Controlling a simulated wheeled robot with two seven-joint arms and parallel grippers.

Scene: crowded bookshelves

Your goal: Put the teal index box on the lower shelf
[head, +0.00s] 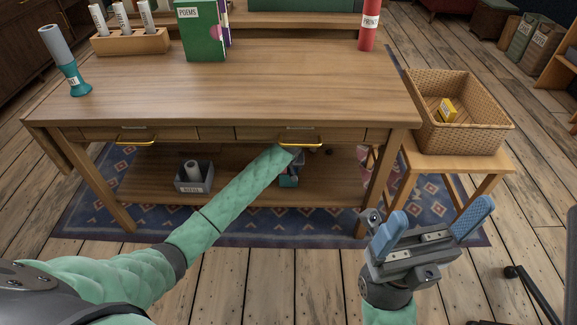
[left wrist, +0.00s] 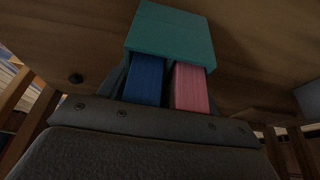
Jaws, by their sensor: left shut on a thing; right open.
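The teal index box (left wrist: 170,33) is at the end of my left gripper (left wrist: 168,78) in the left wrist view. In the head view, part of the teal box (head: 289,182) shows under the table, just over the lower shelf (head: 240,186). My left forearm and the table front hide most of that gripper. I cannot tell whether the box touches the shelf. My right gripper (head: 440,224) is open and empty, in front of the table's right end.
A grey refill bin (head: 193,186) stands on the lower shelf to the left. Drawers with brass handles (head: 300,142) overhang the shelf. A wicker basket (head: 462,138) sits on a stool at the right. The shelf between bin and teal box looks clear.

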